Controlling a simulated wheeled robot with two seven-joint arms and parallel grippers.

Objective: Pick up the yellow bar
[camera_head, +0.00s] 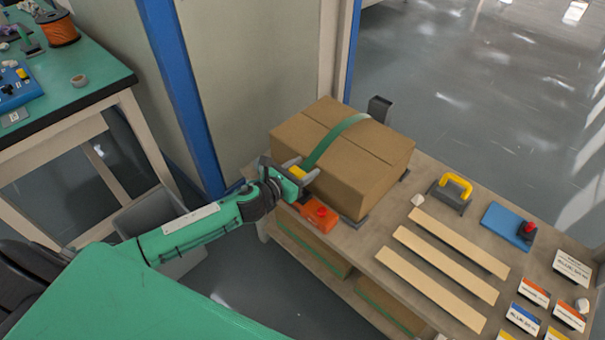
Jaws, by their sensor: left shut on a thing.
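My left gripper (298,172) comes in from the left and is at the left side of the cardboard box. It is shut on a small yellow piece, the yellow bar (294,166), which shows between its fingers. Most of the bar is hidden by the gripper. I cannot tell whether the bar touches the box or the green strap (330,138) beside it. My right gripper is not in view.
The cardboard box (365,155) stands on a wooden table (395,225). An orange block (318,214) lies just below my gripper. Three wooden strips (445,265), a grey block with yellow handle (450,195), a blue plate (505,226) and several labels lie to the right.

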